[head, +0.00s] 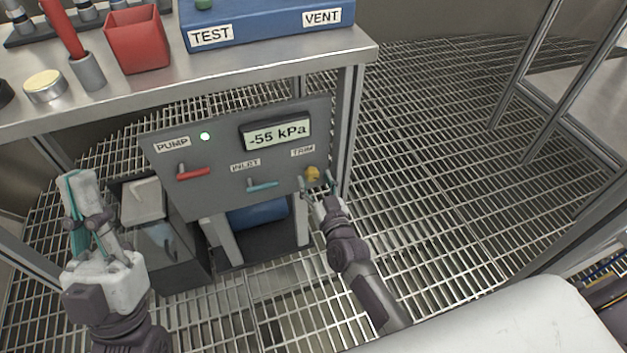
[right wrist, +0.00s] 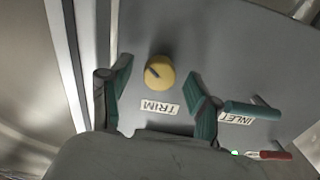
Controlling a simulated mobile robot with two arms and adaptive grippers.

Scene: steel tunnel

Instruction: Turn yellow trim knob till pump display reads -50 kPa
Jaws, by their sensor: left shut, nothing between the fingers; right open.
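The yellow trim knob (head: 312,174) sits at the lower right of the grey pump panel (head: 225,188), under the TRIM label. The pump display (head: 276,134) reads -55 kPa. My right gripper (head: 318,186) is at the knob. In the right wrist view the knob (right wrist: 160,73) lies between the two open green-padded fingers (right wrist: 160,95), with a gap on each side; its dark pointer mark slants. My left gripper (head: 82,178) is shut and empty, raised at the left, away from the panel.
On the panel are a red PUMP lever (head: 194,173), a teal INLET lever (head: 262,186) and a lit green lamp (head: 205,136). A steel bench (head: 330,55) above holds a red bin (head: 137,42) and a blue box (head: 265,22). Grating floor (head: 430,150) is clear at right.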

